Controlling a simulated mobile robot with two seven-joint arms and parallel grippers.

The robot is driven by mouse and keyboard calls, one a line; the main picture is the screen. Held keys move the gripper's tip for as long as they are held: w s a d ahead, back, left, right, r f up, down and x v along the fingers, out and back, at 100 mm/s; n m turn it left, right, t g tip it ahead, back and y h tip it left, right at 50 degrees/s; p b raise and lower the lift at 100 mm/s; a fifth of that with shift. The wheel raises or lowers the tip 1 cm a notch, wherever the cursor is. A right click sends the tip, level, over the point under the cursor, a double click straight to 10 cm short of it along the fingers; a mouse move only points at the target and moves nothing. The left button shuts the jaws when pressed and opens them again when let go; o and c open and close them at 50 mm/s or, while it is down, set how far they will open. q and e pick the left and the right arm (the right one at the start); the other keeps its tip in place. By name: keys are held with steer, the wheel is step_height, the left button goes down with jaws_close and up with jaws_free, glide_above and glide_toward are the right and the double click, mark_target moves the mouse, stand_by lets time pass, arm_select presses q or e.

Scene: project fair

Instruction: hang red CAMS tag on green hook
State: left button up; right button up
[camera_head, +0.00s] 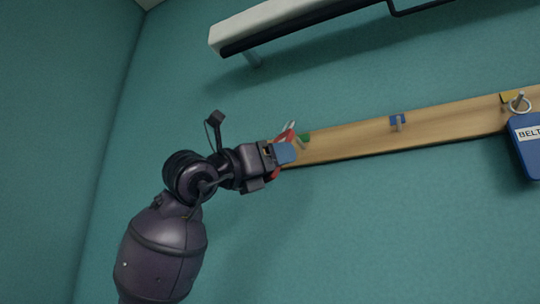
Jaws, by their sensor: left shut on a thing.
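The green hook (304,139) is at the left part of a wooden rail on the wall. My left gripper (285,153) is at the rail's left end, just left of the green hook. It is shut on the red CAMS tag (284,136). Only red edges of the tag show above and below the blue fingertip, and its lettering is hidden. A pale ring or loop shows at the tag's top, close to the green hook. I cannot tell whether it is around the hook or only beside it. My right gripper is not in view.
The wooden rail (355,139) runs rightward along the teal wall. A blue hook (397,122) on it is empty. A blue tag reading BELT (525,146) hangs by a ring at the yellow hook (507,98). A white shelf or fixture (285,24) juts out above.

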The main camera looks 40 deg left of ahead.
arm_select(q)
steer(key=w+a+f, duration=0.1)
steer(key=w, duration=0.5)
steer(key=shift+w+a+f, duration=0.25)
steer(key=shift+w, duration=0.05)
stand_by(0.8)
stand_by(0.5)
steer(key=o, duration=0.8)
